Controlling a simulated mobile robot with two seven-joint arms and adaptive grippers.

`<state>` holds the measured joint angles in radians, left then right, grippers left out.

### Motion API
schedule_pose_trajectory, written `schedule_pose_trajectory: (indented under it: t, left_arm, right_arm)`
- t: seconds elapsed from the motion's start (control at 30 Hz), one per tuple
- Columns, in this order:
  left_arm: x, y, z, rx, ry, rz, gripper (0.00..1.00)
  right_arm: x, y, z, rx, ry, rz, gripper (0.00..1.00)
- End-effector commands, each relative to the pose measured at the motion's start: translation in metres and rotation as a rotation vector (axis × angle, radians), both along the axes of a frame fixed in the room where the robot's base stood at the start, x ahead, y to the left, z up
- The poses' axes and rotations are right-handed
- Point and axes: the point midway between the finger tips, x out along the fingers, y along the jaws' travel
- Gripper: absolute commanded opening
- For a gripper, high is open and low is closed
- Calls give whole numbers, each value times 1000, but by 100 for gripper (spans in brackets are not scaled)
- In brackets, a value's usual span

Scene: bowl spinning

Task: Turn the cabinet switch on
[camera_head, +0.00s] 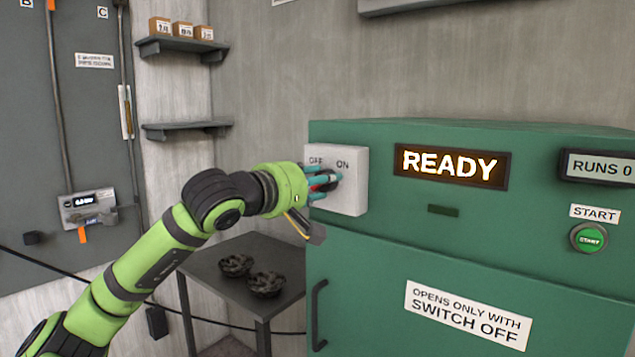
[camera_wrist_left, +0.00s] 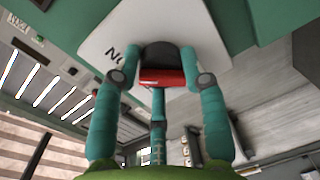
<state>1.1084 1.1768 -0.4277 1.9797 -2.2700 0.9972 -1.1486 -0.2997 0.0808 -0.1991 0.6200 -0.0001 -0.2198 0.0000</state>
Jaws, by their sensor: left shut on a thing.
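The cabinet switch is a white plate (camera_head: 349,204) on the green cabinet's left end, lettered OFF on the left and ON on the right. Its black and red knob (camera_wrist_left: 162,77) shows between my fingers in the wrist view. My left gripper (camera_head: 324,184) has teal fingers and is shut on the knob. In the wrist view its fingers (camera_wrist_left: 160,85) stand on both sides of the knob, with a third below. The fingers partly cover the knob in the head view, so I cannot tell which label it points to. My right gripper is not in view.
The green cabinet (camera_head: 380,265) has a lit READY display (camera_head: 450,166), a RUNS 0 counter (camera_head: 601,167) and a green START button (camera_head: 589,238). Its door has a dark handle (camera_head: 319,315). A dark table (camera_head: 215,270) with two black bowl-like pieces (camera_head: 266,284) stands below my arm.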

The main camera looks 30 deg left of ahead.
Motion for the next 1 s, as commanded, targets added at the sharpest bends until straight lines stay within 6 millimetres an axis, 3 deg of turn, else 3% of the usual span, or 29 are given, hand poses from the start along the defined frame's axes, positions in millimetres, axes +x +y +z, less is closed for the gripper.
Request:
schedule_pose_trajectory:
  t: [0.63, 0.67, 0.7, 1.0]
  left_arm:
    - [1, -4, -5, 42, 8, -9, 10]
    - [1, -4, -5, 42, 8, -9, 54]
    - [1, -4, -5, 42, 8, -8, 65]
    - [0, -1, -3, 42, 3, -3, 65]
  right_arm:
    - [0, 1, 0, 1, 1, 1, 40]
    - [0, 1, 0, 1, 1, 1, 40]
    - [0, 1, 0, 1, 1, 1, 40]
    - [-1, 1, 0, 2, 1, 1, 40]
